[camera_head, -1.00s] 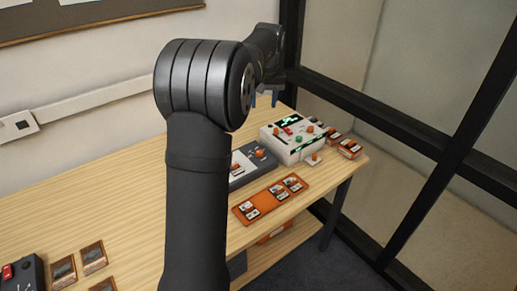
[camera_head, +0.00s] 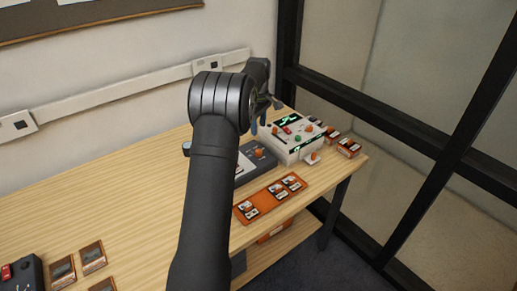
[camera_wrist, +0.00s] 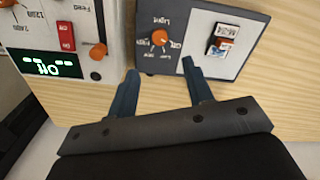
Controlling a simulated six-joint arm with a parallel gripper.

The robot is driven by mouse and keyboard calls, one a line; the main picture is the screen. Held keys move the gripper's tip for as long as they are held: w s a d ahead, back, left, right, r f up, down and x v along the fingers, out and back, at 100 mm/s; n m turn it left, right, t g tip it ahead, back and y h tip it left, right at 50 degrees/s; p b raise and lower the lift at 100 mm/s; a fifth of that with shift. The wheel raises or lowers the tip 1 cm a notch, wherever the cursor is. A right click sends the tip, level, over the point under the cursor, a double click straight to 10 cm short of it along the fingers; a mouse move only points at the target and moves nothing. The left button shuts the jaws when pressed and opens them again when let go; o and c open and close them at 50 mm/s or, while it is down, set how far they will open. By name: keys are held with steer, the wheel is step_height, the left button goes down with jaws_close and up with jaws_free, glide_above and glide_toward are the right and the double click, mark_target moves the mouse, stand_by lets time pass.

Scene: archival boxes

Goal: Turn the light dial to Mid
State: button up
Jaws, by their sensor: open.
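The light dial is an orange round knob (camera_wrist: 159,38) on a grey control panel (camera_wrist: 190,62) with the word "Light" beside it. A small pale mark shows on the knob, but I cannot tell which setting it points to. In the head view the knob (camera_head: 258,153) is on the dark grey box (camera_head: 266,163) beside a white device. My gripper (camera_wrist: 160,69) is open and empty. In the wrist view its two blue fingertips lie just below the knob in the picture, apart from it. In the head view my gripper (camera_head: 259,121) is above the back of the box.
A white device (camera_head: 291,148) with green displays, a red switch and orange knobs stands close by on the right; it fills the left of the wrist view (camera_wrist: 85,20). An orange tray (camera_head: 262,202) with cards lies in front.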

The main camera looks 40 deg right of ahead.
mark_target(259, 151)
step_height(259, 151, down, 11)
steer(key=shift+f, duration=0.2)
steer(key=c, duration=1)
